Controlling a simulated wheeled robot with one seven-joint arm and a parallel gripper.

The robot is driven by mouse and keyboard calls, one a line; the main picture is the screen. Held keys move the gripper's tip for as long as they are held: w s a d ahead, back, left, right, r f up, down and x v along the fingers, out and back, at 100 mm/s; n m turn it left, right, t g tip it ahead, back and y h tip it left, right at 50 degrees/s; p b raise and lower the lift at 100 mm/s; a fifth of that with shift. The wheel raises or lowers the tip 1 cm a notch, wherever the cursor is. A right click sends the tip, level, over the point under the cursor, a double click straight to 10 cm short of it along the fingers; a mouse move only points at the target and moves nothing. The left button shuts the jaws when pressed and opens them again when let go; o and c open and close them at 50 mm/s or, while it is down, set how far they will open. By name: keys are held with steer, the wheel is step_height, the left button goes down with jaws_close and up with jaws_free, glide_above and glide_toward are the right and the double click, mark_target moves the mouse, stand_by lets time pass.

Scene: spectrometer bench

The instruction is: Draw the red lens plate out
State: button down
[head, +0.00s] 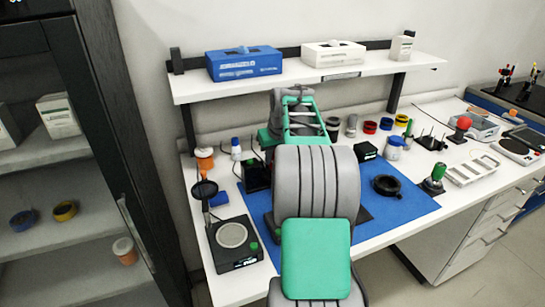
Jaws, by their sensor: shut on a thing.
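My gripper is not in view. My own grey and green arm reaches over the middle of the bench and covers its fingers and whatever is between or below them. I cannot make out a red lens plate anywhere in the head view. It may be behind my arm. A black device (257,178) shows in part at the left edge of my arm. A small black box (367,150) shows to the right of my arm.
A blue mat (407,210) covers the middle bench. A black ring (386,186), blue-labelled jar (394,148), red ring (370,127) and green-knobbed post (436,178) stand to the right. A shelf (300,82) runs above.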

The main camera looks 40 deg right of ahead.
steer(key=shift+r, duration=0.1)
steer(key=shift+r+p, duration=1)
steer(key=shift+r, duration=0.2)
steer(key=shift+s+f, duration=0.1)
